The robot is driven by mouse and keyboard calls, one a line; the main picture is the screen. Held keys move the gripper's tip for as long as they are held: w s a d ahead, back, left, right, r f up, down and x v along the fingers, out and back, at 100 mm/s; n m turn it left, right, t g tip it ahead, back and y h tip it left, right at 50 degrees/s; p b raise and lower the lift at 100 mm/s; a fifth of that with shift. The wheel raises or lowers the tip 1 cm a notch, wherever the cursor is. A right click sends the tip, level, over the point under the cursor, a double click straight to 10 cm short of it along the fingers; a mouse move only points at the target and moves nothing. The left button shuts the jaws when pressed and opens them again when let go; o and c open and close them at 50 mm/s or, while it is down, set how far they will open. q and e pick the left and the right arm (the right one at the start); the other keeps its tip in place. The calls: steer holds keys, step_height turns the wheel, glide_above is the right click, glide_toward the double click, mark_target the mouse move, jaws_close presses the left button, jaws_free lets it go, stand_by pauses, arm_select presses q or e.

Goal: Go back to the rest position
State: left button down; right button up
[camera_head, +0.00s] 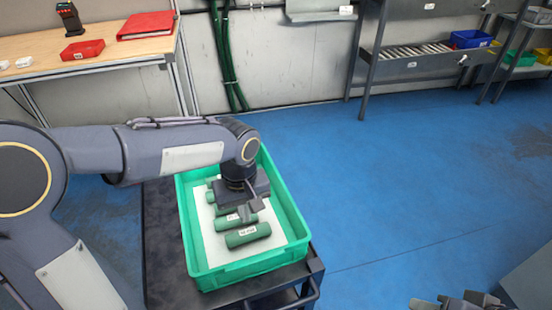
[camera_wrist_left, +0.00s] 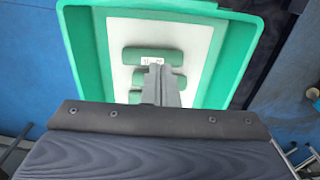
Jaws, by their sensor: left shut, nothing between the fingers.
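My left arm reaches in from the left in the head view. My left gripper (camera_head: 250,212) is over the green crate (camera_head: 188,235), pointing down, with its fingers shut and empty. It also shows in the left wrist view (camera_wrist_left: 160,75), where its fingers cover part of the cylinders. Several green cylinders lie on the crate's white bottom. The front cylinder (camera_head: 248,235) has a white label, and it also shows in the left wrist view (camera_wrist_left: 150,56). Only the top of my right gripper (camera_head: 465,300) shows at the bottom right edge of the head view; its jaw opening is unclear.
The crate stands on a dark cart (camera_head: 160,245). A wooden table (camera_head: 110,45) at the back left holds a scanner (camera_head: 68,17), a red box (camera_head: 82,50) and a red folder (camera_head: 147,25). Metal shelves (camera_head: 415,65) stand at the back right. The blue floor between is clear.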

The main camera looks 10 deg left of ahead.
arm_select(q)
steer(key=s+a+r+m+t+h+p, duration=0.2)
steer(key=s+r+p, duration=0.4)
steer(key=s+r, duration=0.2)
steer(key=s+a+r+m+t+h+p, duration=0.1)
steer(key=s+a+r+m+t+p, duration=0.1)
steer(key=s+r+p, duration=0.3)
steer(key=s+r+m+t, duration=0.1)
steer(key=s+r, duration=0.1)
steer(key=s, duration=0.1)
steer(key=shift+r+t+h+p, duration=0.3)
steer(key=shift+r+h+p, duration=0.1)
steer(key=shift+a, duration=0.1)
